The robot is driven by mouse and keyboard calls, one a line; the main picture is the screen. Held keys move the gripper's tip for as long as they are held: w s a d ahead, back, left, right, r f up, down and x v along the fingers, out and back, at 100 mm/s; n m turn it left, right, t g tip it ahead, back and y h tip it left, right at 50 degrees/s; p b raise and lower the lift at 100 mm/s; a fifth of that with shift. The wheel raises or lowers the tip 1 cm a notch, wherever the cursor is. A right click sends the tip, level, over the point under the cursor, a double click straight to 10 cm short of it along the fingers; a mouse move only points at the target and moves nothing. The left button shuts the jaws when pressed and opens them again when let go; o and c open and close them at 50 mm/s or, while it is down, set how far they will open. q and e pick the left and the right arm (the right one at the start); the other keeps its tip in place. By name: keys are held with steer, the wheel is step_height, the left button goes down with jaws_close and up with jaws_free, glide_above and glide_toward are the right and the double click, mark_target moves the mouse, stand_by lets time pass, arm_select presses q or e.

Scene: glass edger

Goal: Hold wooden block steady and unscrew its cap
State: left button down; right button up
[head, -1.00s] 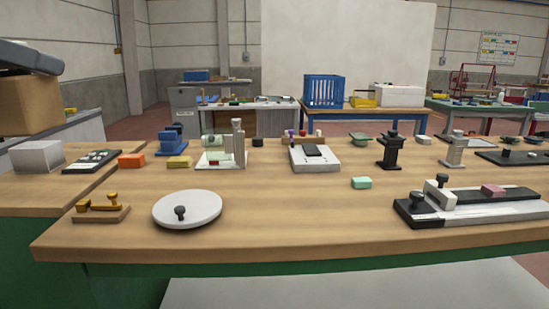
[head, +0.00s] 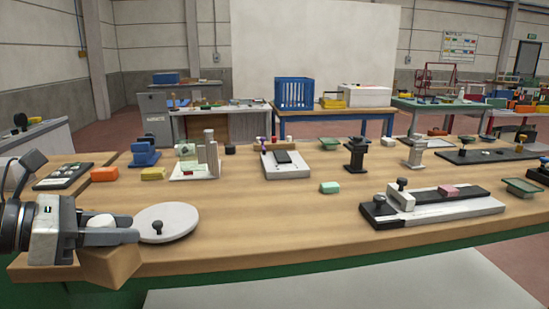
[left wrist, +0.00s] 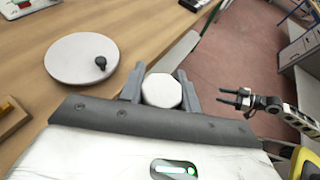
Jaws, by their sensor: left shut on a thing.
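A wooden block (head: 112,266) with a rounded white cap (head: 101,221) on top shows at the lower left of the head view, by the table's front corner. My left gripper (head: 112,230) comes in from the left, its two fingers on either side of the cap, above the block. In the left wrist view the cap (left wrist: 161,91) looks eight-sided and sits between the fingers; the block is hidden there. My right gripper (left wrist: 232,97) shows in that view, empty with its fingers apart, away from the cap. It is outside the head view.
A white disc (head: 177,221) with a black knob lies just right of the left gripper. A black-and-white slide fixture (head: 450,205) and a green block (head: 329,188) stand farther right. Orange (head: 104,174) and yellow (head: 153,174) blocks lie behind. The table's front middle is clear.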

arm_select(q)
steer(key=s+d+f+m+g+h+p, duration=0.1)
steer(key=s+d+f, duration=0.3)
steer(key=d+f, duration=0.4)
step_height(320, 180, down, 2)
steer(key=shift+f+m+p, duration=0.15)
steer(key=shift+m+p, duration=0.15)
steer(key=shift+p, duration=0.2)
